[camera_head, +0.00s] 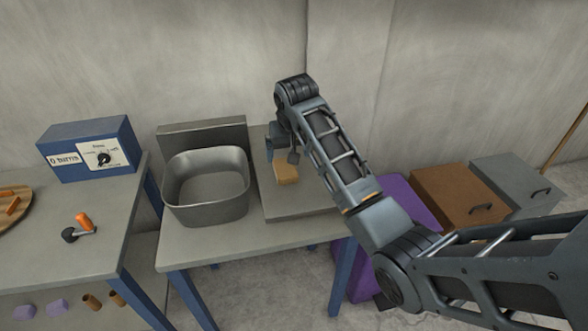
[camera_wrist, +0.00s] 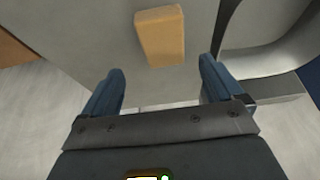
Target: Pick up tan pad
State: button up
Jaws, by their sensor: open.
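The tan pad (camera_head: 286,173) is a small block lying on the grey raised board right of the metal basin. It also shows in the wrist view (camera_wrist: 160,36), at the top middle, beyond the fingers. My gripper (camera_wrist: 160,88) is open and empty, its two blue fingers apart with the pad ahead of the gap between them. In the head view my gripper (camera_head: 281,150) is just behind and above the pad, partly hidden by my arm. I cannot tell the exact height between them.
The metal basin (camera_head: 206,188) stands left of the grey board (camera_head: 300,207) on the table. A blue box with a dial (camera_head: 90,150) is on the left table. A purple bin (camera_head: 405,197), a brown box (camera_head: 455,192) and a grey box (camera_head: 515,186) stand at right.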

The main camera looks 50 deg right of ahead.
aim_at(285, 165)
jog(key=shift+a+p+x, duration=0.1)
jog(key=shift+p+x, duration=0.1)
jog(key=shift+x, duration=1.6)
jog(key=shift+a+p+x, duration=0.15)
jog(key=shift+x, duration=1.65)
jog(key=shift+w, duration=0.15)
jog(key=shift+c, duration=0.3)
jog(key=c, duration=1)
jog(key=shift+r, duration=0.1)
jog(key=shift+r, duration=0.55)
notch_tip(285, 165, up, 3)
jog(key=shift+w+b, duration=0.1)
jog(key=shift+b, duration=0.25)
jog(key=s+d+r, duration=0.2)
jog(key=d, duration=0.1)
jog(key=s+d+r, duration=0.2)
jog(key=s+d, duration=0.1)
jog(key=s+d+r+b, duration=0.1)
jog(key=s+d+r, duration=0.1)
jog(key=shift+s+d+r, duration=0.4)
